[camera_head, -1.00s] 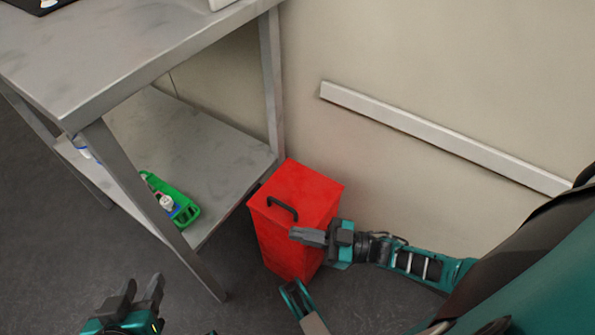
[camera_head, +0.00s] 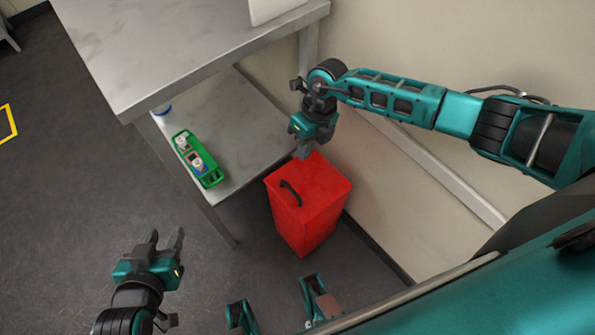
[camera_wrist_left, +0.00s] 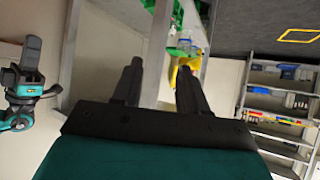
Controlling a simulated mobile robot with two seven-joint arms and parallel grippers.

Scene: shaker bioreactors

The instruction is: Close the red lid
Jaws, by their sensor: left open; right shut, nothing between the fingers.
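A red bin (camera_head: 303,231) stands on the floor beside the table, near the wall. Its red lid (camera_head: 322,182) lies flat on top, with no gap that I can see, and has a black handle (camera_head: 291,192). My right gripper (camera_head: 304,153) is shut and empty, pointing down at the lid's far edge. I cannot tell whether it touches the lid. It also shows in the left wrist view (camera_wrist_left: 30,52). My left gripper (camera_head: 165,237) is open and empty over the floor, left of the bin and apart from it. Its fingers show in the left wrist view (camera_wrist_left: 158,85).
A grey metal table (camera_head: 170,45) stands at the left, its leg close to the bin. On its lower shelf (camera_head: 240,150) is a green tray (camera_head: 211,177) holding small items. A rail (camera_head: 440,170) runs along the wall. Stocked shelves (camera_wrist_left: 280,105) show in the left wrist view.

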